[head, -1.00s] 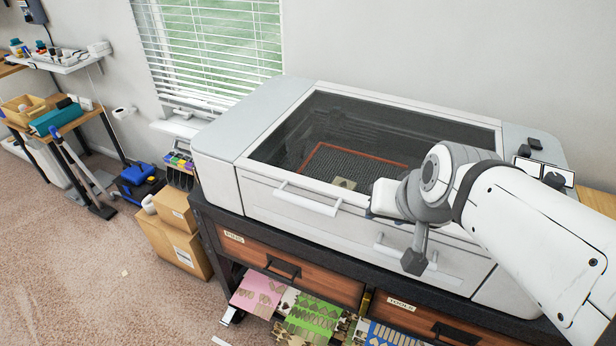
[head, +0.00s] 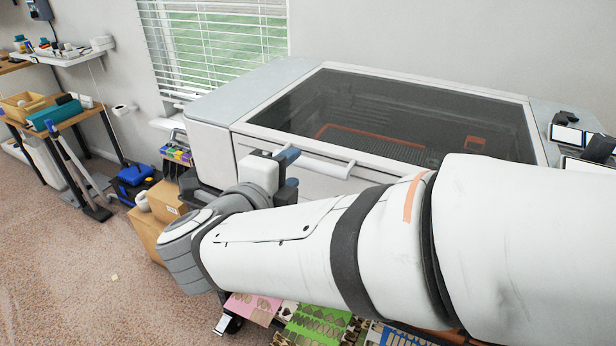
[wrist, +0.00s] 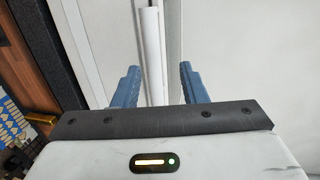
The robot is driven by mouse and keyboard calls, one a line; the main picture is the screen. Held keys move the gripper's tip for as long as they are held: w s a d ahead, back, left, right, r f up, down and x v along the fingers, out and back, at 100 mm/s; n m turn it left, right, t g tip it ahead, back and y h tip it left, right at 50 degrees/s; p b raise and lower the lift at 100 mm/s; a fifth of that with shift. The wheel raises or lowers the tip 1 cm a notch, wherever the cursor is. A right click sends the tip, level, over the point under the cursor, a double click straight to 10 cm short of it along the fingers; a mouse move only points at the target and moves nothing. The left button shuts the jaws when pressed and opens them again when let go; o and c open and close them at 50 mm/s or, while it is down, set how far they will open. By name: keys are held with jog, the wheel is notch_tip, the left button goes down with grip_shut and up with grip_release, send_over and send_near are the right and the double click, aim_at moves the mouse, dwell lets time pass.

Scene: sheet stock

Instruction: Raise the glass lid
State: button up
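The glass lid (head: 400,115) is a dark pane in a white frame on top of a large white machine, and it looks closed. A white bar handle (head: 322,165) runs along its front edge. My gripper (head: 290,170) is at the left end of this handle, in front of the machine. In the wrist view, my gripper (wrist: 160,68) has its two blue fingers apart, with the white handle (wrist: 151,45) running between them. I see gaps beside the bar, so the fingers do not appear to clamp it. My arm hides the machine's lower front.
Coloured sheets (head: 315,325) lie on a shelf below the machine. Cardboard boxes (head: 152,225) and a blue toolbox (head: 135,180) stand on the carpet at left. A small screen (head: 566,136) sits at the machine's right. The carpet at left is mostly free.

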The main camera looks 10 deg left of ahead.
aim_at(307, 166)
jog(key=shift+m+h, duration=0.3)
jog(key=shift+h, duration=0.1)
jog(key=x, duration=0.4)
jog(key=f+x, duration=0.1)
jog(key=x, duration=0.2)
jog(key=shift+s+d, duration=0.25)
jog(key=shift+d, duration=0.05)
jog(key=shift+c, duration=0.6)
grip_shut()
